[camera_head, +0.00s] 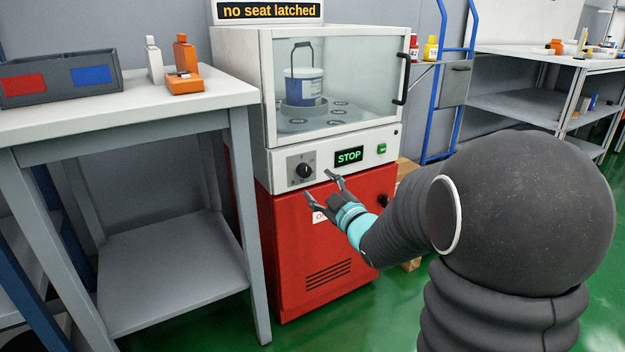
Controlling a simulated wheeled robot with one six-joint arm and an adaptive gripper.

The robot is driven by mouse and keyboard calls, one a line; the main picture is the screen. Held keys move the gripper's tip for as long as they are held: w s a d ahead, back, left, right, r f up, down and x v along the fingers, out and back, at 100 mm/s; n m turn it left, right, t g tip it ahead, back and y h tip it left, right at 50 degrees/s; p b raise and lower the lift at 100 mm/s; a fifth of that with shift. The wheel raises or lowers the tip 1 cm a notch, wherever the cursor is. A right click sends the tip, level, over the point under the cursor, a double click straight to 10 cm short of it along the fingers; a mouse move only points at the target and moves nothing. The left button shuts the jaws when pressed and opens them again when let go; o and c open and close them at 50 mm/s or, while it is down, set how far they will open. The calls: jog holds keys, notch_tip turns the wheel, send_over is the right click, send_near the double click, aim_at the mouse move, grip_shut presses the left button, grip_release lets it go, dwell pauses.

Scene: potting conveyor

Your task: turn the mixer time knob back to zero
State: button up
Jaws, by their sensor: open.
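The mixer time knob (304,170) is a black dial on a grey square plate at the left of the mixer's white control panel. Its scale marks are too small to read. The mixer (322,232) has a red lower cabinet and a clear window above. A display (349,156) right of the knob reads STOP in green. My gripper (320,183) is open and empty. It appears just below and right of the knob, in front of the red cabinet, with fingers pointing up and left. I cannot tell how far it is from the panel.
A blue-labelled bucket (304,88) stands behind the mixer window. A sign (268,11) on top reads "no seat latched". A green button (382,148) is on the panel's right. A table (215,95) stands close at left, with a grey bin (60,90). A blue trolley (440,80) is behind at right.

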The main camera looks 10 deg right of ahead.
jog(key=v, duration=0.6)
jog(key=shift+w, duration=0.1)
jog(key=s+d+f+m+g+h, duration=0.2)
jog(key=d+f+m+g+h, duration=0.4)
jog(key=f, duration=0.4)
jog(key=s+d+f+m+g+h+p, duration=0.1)
jog(key=s+d+f+m+g+h, duration=0.15)
jog(key=s, duration=0.35)
jog(key=s+a+r+m+g+y+p, duration=0.1)
jog(key=s+a+r+g+p, duration=0.1)
jog(key=s+a+r+p, duration=0.3)
jog(key=s+a+r+m+g+y+p, duration=0.1)
jog(key=s+a+r+p, duration=0.3)
jog(key=s+r, duration=1)
jog(key=s+a+g+y, duration=0.1)
jog(key=a, duration=0.2)
jog(key=shift+s+m+p, duration=0.2)
jog(key=shift+m+p, duration=0.15)
